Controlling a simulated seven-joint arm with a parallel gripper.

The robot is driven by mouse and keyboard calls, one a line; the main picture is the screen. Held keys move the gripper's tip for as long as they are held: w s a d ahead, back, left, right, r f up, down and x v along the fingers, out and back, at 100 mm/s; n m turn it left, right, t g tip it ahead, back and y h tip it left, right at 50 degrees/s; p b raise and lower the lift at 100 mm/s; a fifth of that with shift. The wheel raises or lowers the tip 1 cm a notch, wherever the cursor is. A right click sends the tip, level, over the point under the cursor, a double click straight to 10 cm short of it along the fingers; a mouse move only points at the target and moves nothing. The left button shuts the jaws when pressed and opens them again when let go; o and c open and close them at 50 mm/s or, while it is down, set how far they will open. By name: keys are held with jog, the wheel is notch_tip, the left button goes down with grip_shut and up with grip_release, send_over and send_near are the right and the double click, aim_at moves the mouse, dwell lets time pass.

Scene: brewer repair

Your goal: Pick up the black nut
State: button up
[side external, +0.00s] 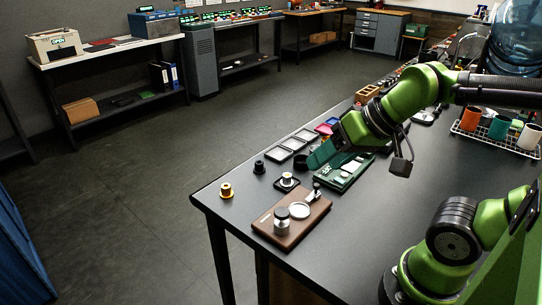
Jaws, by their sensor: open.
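A small black piece (259,167), which looks like the black nut, stands on the dark table near its far left edge. It is too small to make out its shape well. My gripper (338,143) is to the right of it, above the table by a green case, apart from the black piece. My gripper is open; its fingertips are small and dark here, and I see nothing held in it.
A brass piece (227,190) stands near the table corner. A small black tray (277,185) holds another piece. A brown board (277,226) carries a metal cylinder (282,222). Grey trays (279,153) and an open green case (349,179) lie behind.

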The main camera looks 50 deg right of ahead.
jog(key=shift+o, duration=0.3)
jog(key=n+g+h, duration=0.1)
jog(key=g+h, duration=0.2)
send_near(260, 163)
jog(key=x, duration=0.9)
jog(key=shift+w+f, duration=0.15)
jog(key=shift+w, duration=0.1)
grip_shut()
